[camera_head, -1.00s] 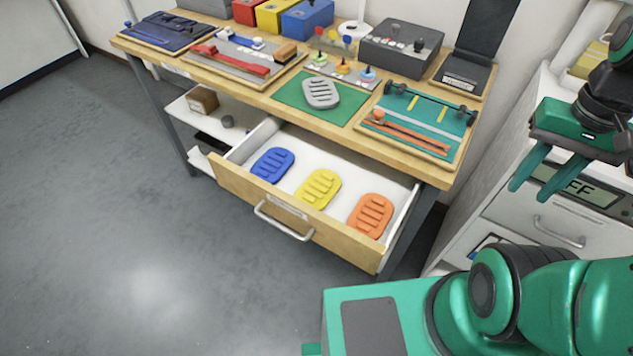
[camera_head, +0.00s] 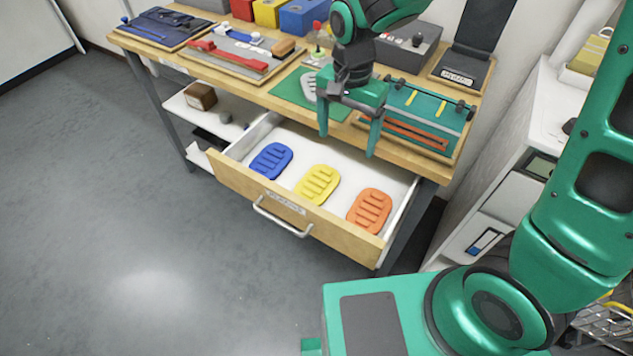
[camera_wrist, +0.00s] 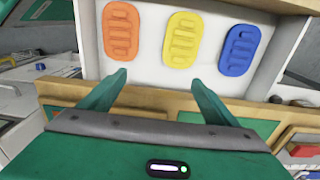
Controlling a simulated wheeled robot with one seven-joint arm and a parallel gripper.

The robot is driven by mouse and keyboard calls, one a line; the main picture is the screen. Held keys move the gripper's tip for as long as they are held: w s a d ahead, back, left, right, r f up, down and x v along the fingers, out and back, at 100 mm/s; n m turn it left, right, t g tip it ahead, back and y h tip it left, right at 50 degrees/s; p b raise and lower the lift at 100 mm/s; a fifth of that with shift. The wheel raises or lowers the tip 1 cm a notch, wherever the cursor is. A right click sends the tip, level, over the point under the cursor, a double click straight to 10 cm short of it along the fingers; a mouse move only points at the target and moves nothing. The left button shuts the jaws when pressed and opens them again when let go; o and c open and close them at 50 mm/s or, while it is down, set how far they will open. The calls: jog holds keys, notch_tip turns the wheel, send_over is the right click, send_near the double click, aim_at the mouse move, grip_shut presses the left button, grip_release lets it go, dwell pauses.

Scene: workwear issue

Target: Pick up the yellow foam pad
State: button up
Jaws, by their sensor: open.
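The yellow foam pad (camera_head: 317,185) lies flat in the open drawer, between a blue pad (camera_head: 271,160) and an orange pad (camera_head: 369,210). In the wrist view the yellow pad (camera_wrist: 182,40) is in the middle, beyond my fingertips, with the orange pad (camera_wrist: 121,31) to its left and the blue pad (camera_wrist: 239,50) to its right. My gripper (camera_head: 349,145) is open and empty. It is above the rear of the drawer near the bench's front edge, apart from the yellow pad. It also shows in the wrist view (camera_wrist: 160,80).
The drawer (camera_head: 290,222) has a wooden front with a metal handle. The bench top (camera_head: 262,88) above holds trays, tools and a grey pad on a green mat (camera_head: 290,91), partly hidden by my gripper. A white cabinet (camera_head: 500,190) stands right. Floor at left is clear.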

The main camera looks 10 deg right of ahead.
send_over(317, 181)
notch_tip(317, 181, down, 3)
jog(key=f, duration=0.4)
jog(key=shift+a+f, duration=0.1)
jog(key=shift+a, duration=0.15)
jog(key=shift+d+f, duration=0.15)
jog(key=shift+f, duration=1.4)
jog(key=shift+d+f, duration=0.1)
jog(key=shift+f, duration=1.45)
jog(key=shift+c, duration=0.6)
jog(key=c, duration=1)
